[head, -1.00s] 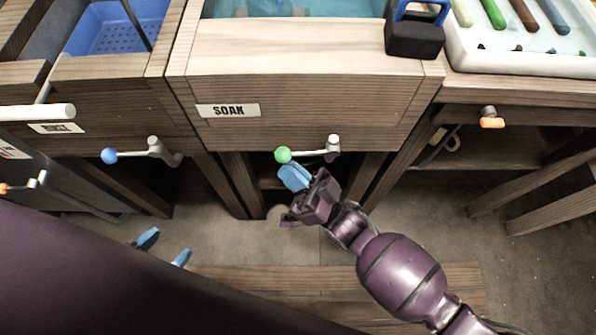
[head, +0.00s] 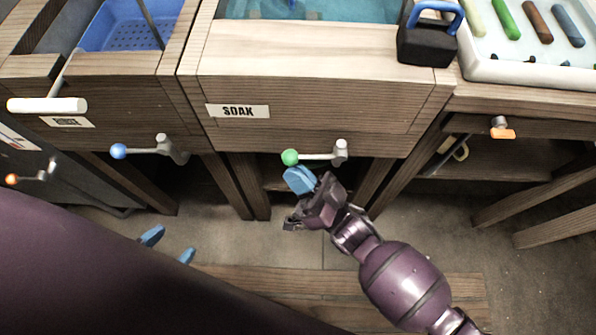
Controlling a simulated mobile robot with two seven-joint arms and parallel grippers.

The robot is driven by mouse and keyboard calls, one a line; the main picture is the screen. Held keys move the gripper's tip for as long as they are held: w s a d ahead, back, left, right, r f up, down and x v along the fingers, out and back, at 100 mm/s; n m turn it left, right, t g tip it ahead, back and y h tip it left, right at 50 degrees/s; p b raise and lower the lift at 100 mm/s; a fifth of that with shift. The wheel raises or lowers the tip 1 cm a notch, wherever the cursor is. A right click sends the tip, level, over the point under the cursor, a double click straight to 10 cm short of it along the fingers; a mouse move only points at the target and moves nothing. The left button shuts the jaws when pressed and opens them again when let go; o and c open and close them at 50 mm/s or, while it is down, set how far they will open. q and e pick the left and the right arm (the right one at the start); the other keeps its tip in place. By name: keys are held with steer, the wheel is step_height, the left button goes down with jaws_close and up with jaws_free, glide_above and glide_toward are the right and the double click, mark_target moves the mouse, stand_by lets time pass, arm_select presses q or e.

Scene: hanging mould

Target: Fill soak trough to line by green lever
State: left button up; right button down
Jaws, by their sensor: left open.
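The soak trough (head: 325,100) is a wooden box with a "SOAK" label. Blue-green water (head: 340,9) shows inside at the top edge of the head view; I see no fill line. The green lever (head: 290,157) sticks out below its front, with a green ball on a grey arm pointing left. My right gripper (head: 299,181) has blue fingertips just below the green ball. I cannot tell whether they touch it; the fingers overlap from this angle. My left gripper (head: 170,247) is open and empty at lower left, partly hidden by my purple arm.
A blue-ball lever (head: 119,151) is on the left trough, with a white handle (head: 47,105) beyond it. An orange lever (head: 502,131) is at right. A black block with a blue handle (head: 427,40) sits on the trough's right corner. A white tray (head: 530,72) holds coloured sticks.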

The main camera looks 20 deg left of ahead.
steer(key=v, duration=1)
steer(key=shift+d+f, duration=0.25)
steer(key=shift+d, duration=0.05)
steer(key=shift+s, duration=0.1)
